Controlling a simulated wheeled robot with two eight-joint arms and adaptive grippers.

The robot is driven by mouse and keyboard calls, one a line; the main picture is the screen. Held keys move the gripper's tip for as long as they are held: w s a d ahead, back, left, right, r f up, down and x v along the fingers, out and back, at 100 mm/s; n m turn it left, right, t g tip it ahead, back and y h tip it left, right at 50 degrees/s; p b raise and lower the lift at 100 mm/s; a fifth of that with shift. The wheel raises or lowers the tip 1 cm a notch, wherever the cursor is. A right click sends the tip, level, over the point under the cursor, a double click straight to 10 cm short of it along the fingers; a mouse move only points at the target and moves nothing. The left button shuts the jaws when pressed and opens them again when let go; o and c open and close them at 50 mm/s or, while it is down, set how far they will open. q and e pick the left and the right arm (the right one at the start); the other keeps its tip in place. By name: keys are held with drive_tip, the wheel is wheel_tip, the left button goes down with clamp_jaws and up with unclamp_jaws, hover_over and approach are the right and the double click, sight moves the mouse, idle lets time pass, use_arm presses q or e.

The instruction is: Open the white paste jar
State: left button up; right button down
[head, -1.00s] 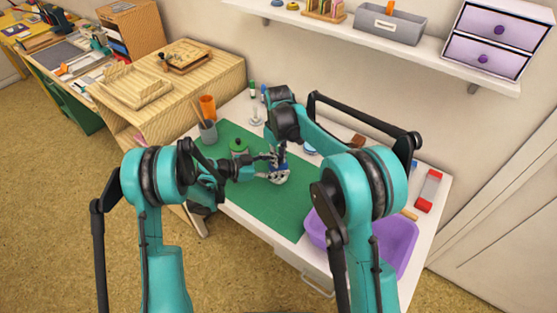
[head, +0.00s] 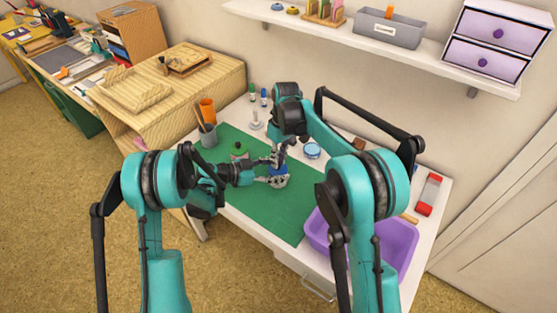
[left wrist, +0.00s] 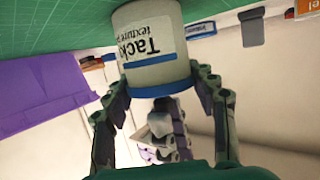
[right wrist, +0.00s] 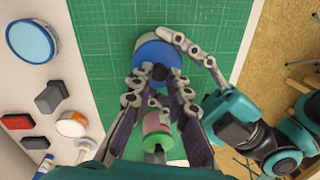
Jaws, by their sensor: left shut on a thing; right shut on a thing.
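The white paste jar (head: 279,182) stands on the green mat, with a blue lid (head: 277,168) on top. In the left wrist view the jar (left wrist: 152,40) appears upside down, its label reading "Tack...". My left gripper (left wrist: 155,90) is shut around the jar, one finger on each side. My right gripper (right wrist: 160,85) is above the lid, its fingers closed around a small dark knob (right wrist: 158,72) at the lid's middle. The lid (right wrist: 152,52) looks seated on the jar; any gap under it cannot be made out.
A pink jar with a green lid (head: 239,150) stands close by. A blue-topped round tin (head: 312,150) is to the right, a purple bin (head: 400,240) at front right. A grey cup (head: 207,135) holds brushes at back left. The front of the green mat (head: 262,215) is clear.

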use_arm(q)
drive_tip(key=shift+f, duration=0.1)
use_arm(e)
drive_tip(key=shift+s+a+r, duration=0.1)
drive_tip(key=shift+r, duration=0.25)
drive_tip(key=shift+r, duration=0.8)
drive_tip(key=shift+r, duration=2)
use_arm(q)
drive_tip(key=o, duration=1.8)
drive_tip(key=shift+c, duration=0.2)
drive_tip(key=shift+v, duration=4.05)
